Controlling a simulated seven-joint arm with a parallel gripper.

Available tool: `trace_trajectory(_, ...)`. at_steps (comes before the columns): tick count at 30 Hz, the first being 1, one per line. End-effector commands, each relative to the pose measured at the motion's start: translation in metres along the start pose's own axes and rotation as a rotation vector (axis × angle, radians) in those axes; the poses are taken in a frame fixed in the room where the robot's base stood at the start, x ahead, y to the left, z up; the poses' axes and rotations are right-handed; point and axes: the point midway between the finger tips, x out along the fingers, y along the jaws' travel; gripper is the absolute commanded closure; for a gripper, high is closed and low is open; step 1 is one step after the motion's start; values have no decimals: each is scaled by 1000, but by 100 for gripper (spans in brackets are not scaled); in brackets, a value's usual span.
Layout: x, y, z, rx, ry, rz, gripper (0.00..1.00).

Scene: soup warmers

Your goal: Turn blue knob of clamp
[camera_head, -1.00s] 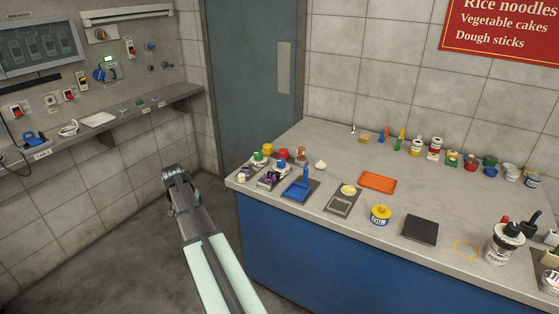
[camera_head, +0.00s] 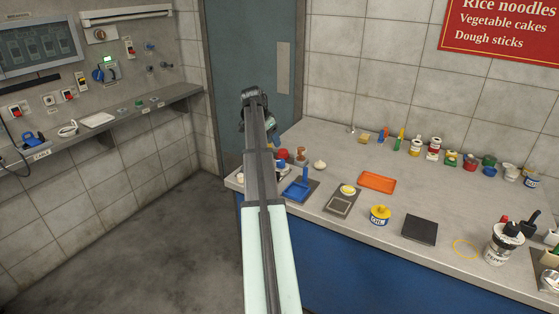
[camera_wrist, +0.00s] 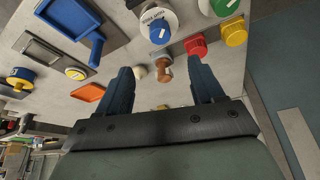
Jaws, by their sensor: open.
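In the wrist view, a blue knob (camera_wrist: 160,33) sits on a round white body with printed lettering, beyond and between my fingertips. I cannot tell for sure that it belongs to the clamp. What looks like the same blue-topped white thing (camera_head: 281,167) is near the counter's left end in the head view. My gripper (camera_wrist: 163,76) is open and empty, with its two dark fingers spread and apart from the knob. In the head view my gripper (camera_head: 252,96) is raised past the counter's left end, and my arm hides part of that corner.
Near the knob are a red lid (camera_wrist: 196,45), a yellow lid (camera_wrist: 235,33), a brown-topped small item (camera_wrist: 164,70) and a blue tray (camera_wrist: 68,14). The counter (camera_head: 330,150) also holds an orange tray (camera_head: 377,182) and several jars. A wall shelf (camera_head: 130,125) is at left.

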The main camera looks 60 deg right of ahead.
Motion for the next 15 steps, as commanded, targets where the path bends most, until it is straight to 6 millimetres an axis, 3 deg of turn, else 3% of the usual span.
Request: trace_trajectory(15, 86, 0, 1, -3, -1, 1, 33)
